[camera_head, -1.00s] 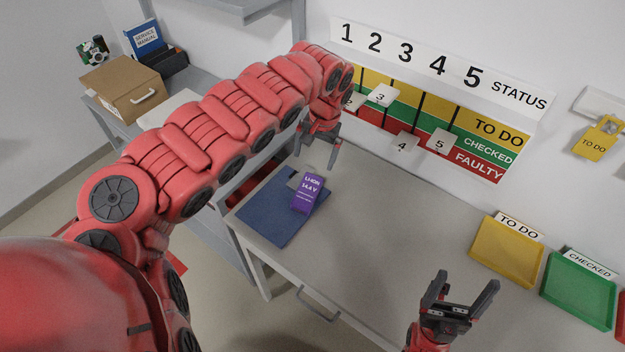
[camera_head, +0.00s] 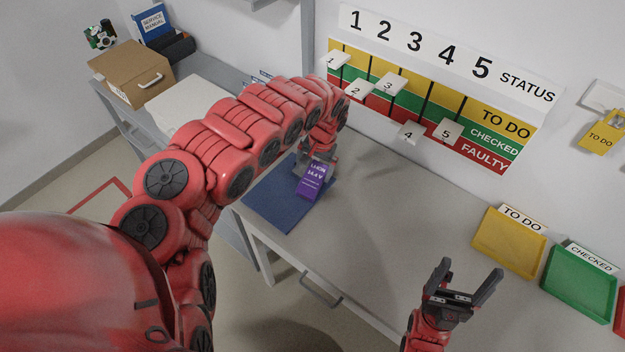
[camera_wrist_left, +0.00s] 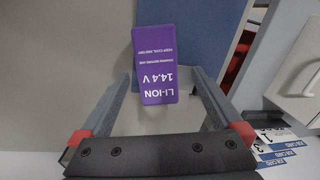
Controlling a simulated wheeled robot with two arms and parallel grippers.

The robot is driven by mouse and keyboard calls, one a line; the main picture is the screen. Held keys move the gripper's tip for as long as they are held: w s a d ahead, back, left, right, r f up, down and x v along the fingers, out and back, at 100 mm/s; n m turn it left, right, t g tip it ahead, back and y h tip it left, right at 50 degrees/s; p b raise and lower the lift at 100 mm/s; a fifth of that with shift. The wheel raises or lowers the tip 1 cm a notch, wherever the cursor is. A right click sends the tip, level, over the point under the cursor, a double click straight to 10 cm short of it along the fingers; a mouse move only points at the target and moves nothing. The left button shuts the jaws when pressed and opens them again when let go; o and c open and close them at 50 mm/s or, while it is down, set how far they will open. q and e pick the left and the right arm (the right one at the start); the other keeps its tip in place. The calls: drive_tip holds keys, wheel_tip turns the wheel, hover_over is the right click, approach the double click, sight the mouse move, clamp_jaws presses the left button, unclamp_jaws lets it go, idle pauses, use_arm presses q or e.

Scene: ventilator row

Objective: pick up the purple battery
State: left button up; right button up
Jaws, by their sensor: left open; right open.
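The purple battery (camera_head: 312,181), with white LI-ION 14.4 V lettering, lies on the blue mat (camera_head: 268,204) near its right edge. My left gripper (camera_head: 319,160) is open just behind and above the battery. In the left wrist view the battery (camera_wrist_left: 156,66) shows ahead of my left gripper (camera_wrist_left: 160,95), with its near end between the open fingers; I cannot tell whether they touch it. My right gripper (camera_head: 465,280) is open and empty above the front right of the worktable.
A yellow TO DO tray (camera_head: 510,242) and a green CHECKED tray (camera_head: 577,284) stand at the right. The status board (camera_head: 430,110) hangs on the wall behind. A cardboard box (camera_head: 132,74) stands on the left bench. The table's middle (camera_head: 390,215) is clear.

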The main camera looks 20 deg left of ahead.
sight(314, 177)
use_arm(q)
drive_tip(key=shift+w+d+f+p, duration=0.15)
drive_tip(key=shift+f+p, duration=0.15)
drive_tip(key=shift+f, duration=0.35)
drive_tip(key=shift+w+f+p, duration=0.1)
drive_tip(key=shift+f+p, duration=0.2)
drive_tip(key=shift+f, duration=0.35)
drive_tip(key=shift+w+f, duration=0.1)
drive_tip(key=shift+f, duration=0.8)
drive_tip(key=shift+a+f, duration=0.35)
drive_tip(key=shift+f, duration=0.05)
clamp_jaws()
